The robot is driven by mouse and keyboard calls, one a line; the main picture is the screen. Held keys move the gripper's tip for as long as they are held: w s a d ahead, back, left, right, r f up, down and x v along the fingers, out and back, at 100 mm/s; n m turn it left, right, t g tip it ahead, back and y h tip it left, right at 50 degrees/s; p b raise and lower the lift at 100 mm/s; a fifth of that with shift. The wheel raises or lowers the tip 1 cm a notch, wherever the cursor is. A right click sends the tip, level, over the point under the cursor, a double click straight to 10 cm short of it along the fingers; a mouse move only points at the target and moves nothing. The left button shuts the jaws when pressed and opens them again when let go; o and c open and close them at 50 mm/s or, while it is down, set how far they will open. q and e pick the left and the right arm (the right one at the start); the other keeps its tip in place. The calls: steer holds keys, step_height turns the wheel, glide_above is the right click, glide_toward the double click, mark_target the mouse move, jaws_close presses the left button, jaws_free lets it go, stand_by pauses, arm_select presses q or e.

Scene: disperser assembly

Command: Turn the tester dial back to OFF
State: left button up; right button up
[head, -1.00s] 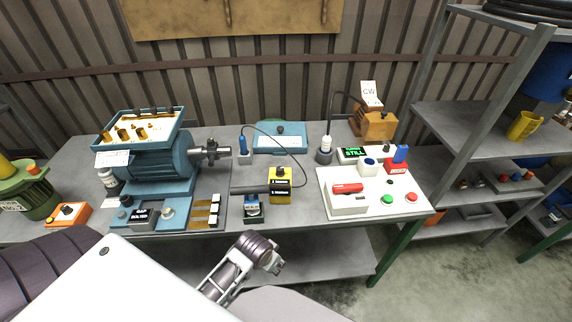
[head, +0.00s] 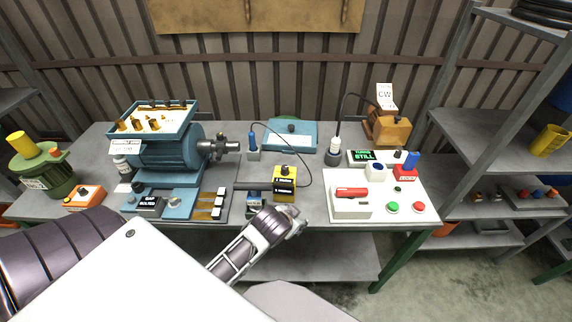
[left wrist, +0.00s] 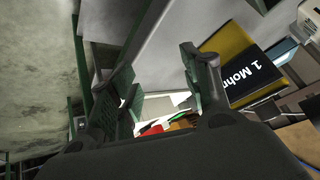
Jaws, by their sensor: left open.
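The yellow tester (head: 284,195) stands near the front edge of the bench, with a small dark dial (head: 286,168) on top and black label plates. The dial's setting is too small to read. In the left wrist view the tester (left wrist: 228,42) is at the upper right, with "1 Mohm" readable on its black plate (left wrist: 253,75). My left gripper (head: 298,218) is just in front of the tester, near its lower right. Its fingers (left wrist: 157,66) are apart and empty, with the tester beside the right one. My right gripper is not shown.
A blue probe (head: 253,142) stands behind the tester, with a black cable arching right. A blue motor (head: 165,150) stands left. A white panel (head: 420,207) with a red-handled switch and green and red buttons lies right. A small blue-black unit (head: 255,203) sits close left of the tester.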

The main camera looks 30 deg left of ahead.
arm_select(q)
steer(key=w+d+r+m+t+h, duration=0.25)
steer(key=w+r+t, duration=0.25)
steer(key=w+r, duration=0.45)
steer(key=w+d+r+m+t+h, duration=0.1)
steer(key=w+d+r+m+t, duration=0.4)
steer(key=r, duration=0.8)
steer(key=s+d+r+m+g+h, duration=0.2)
steer(key=d+r+m+g+h, duration=0.3)
steer(key=d+m+h, duration=0.45)
steer(key=s+d+r+m+g+h, duration=0.1)
steer(key=d+r+m+g+h, duration=0.5)
steer(key=m, duration=0.7)
steer(key=a+f+m+g+y, duration=0.6)
steer(key=a+f+y, duration=0.3)
steer(key=a+f, duration=0.3)
steer(key=a+r+n+y, duration=0.2)
steer(key=a+y, duration=0.7)
steer(key=a, duration=1.2)
steer(key=shift+a+g+p, duration=0.35)
steer(key=shift+g, duration=0.05)
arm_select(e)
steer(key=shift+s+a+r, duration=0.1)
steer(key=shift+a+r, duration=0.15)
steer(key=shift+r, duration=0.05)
